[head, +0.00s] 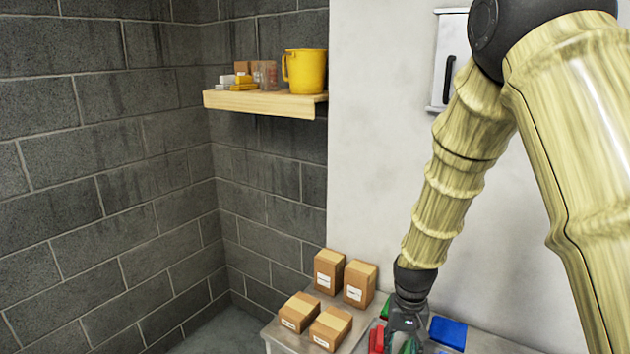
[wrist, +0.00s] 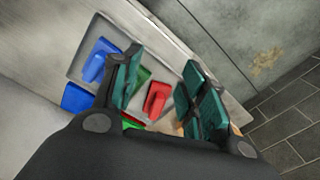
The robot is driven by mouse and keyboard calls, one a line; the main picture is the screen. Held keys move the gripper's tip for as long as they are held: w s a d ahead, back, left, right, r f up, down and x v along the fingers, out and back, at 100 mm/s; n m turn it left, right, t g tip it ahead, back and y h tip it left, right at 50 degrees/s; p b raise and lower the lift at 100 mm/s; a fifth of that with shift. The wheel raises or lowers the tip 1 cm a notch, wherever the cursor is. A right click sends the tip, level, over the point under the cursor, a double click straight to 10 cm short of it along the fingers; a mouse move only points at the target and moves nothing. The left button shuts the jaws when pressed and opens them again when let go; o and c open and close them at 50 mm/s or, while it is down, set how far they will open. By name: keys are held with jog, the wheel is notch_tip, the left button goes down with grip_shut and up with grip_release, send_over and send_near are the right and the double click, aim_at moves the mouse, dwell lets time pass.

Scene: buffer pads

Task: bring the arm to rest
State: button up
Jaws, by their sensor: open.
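My gripper (head: 405,335) hangs at the bottom of the head view, over a light worktop, its tips cut off by the frame edge. In the wrist view my gripper (wrist: 163,90) has its two teal finger pads spread apart with nothing held between them. Beyond the fingers lie a red pad (wrist: 157,99), a blue pad (wrist: 98,60), another blue piece (wrist: 77,97) and green pieces (wrist: 130,122), partly hidden by the fingers. In the head view a blue piece (head: 447,332) lies right of the gripper and a red piece (head: 376,338) left of it.
Several cardboard boxes (head: 331,328) stand on the worktop (head: 275,336) left of my gripper. A wooden shelf (head: 265,103) on the block wall holds a yellow pitcher (head: 305,71) and small items. A wall panel (head: 447,60) is behind my arm.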

jog(key=s+d+f+b, duration=0.1)
jog(key=s+f, duration=0.3)
jog(key=f, duration=0.3)
jog(key=s+f+b, duration=0.2)
jog(key=s+f, duration=0.3)
jog(key=f, duration=0.3)
jog(key=s+d+f+b, duration=0.1)
jog(key=s+f, duration=0.3)
jog(key=f, duration=0.3)
jog(key=s+f+b, duration=0.2)
jog(key=s+f, duration=0.6)
jog(key=s, duration=0.2)
jog(key=s+f+n+b, duration=0.1)
jog(key=s+f+b, duration=0.2)
jog(key=s+f, duration=0.4)
jog(key=s, duration=0.4)
jog(key=shift+s+d+f+n, duration=0.2)
jog(key=shift+d+f+n, duration=0.1)
jog(key=shift+f, duration=0.1)
